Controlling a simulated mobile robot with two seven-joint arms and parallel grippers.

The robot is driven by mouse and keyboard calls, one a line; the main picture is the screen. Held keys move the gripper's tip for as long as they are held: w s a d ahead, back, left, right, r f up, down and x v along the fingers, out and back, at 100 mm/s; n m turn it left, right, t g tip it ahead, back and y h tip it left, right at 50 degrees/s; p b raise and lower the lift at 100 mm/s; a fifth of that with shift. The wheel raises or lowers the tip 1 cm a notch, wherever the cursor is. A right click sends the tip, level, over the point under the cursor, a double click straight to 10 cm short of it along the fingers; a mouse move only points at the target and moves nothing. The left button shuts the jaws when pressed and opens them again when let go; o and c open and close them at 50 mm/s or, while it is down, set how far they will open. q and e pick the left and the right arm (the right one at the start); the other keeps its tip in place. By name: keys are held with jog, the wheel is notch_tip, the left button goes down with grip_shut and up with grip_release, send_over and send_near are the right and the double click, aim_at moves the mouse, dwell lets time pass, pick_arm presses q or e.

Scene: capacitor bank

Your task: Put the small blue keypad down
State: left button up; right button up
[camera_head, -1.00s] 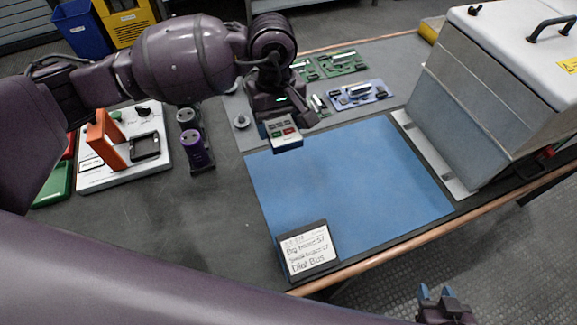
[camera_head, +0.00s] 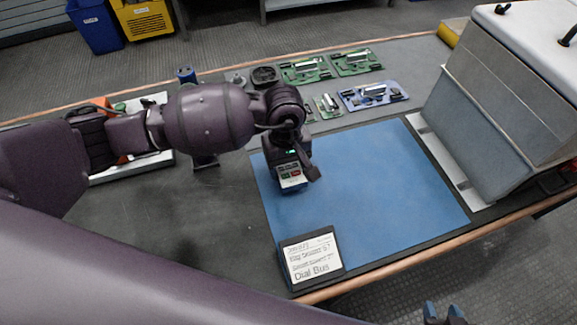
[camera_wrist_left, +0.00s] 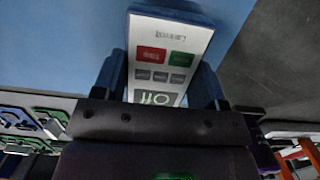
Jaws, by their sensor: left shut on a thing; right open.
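The small keypad (camera_head: 291,176) has a white face with red, green and grey buttons and a blue casing. My left gripper (camera_head: 291,163) is shut on it, over the upper left part of the blue mat (camera_head: 375,185). In the left wrist view the keypad (camera_wrist_left: 165,58) sits between the two fingers (camera_wrist_left: 158,85), with the mat (camera_wrist_left: 60,40) behind it. I cannot tell whether the keypad touches the mat. My right gripper (camera_head: 443,316) is open at the bottom edge, mostly cut off.
A written card (camera_head: 312,257) stands at the mat's near left corner. Green circuit boards (camera_head: 305,70) and a blue one (camera_head: 372,94) lie beyond the mat. A large grey case (camera_head: 505,105) stands right. The mat's middle is clear.

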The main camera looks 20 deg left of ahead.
pick_arm(q)
jog(key=shift+f, duration=0.8)
pick_arm(e)
jog(key=shift+s+f, duration=0.1)
jog(key=shift+f, duration=0.1)
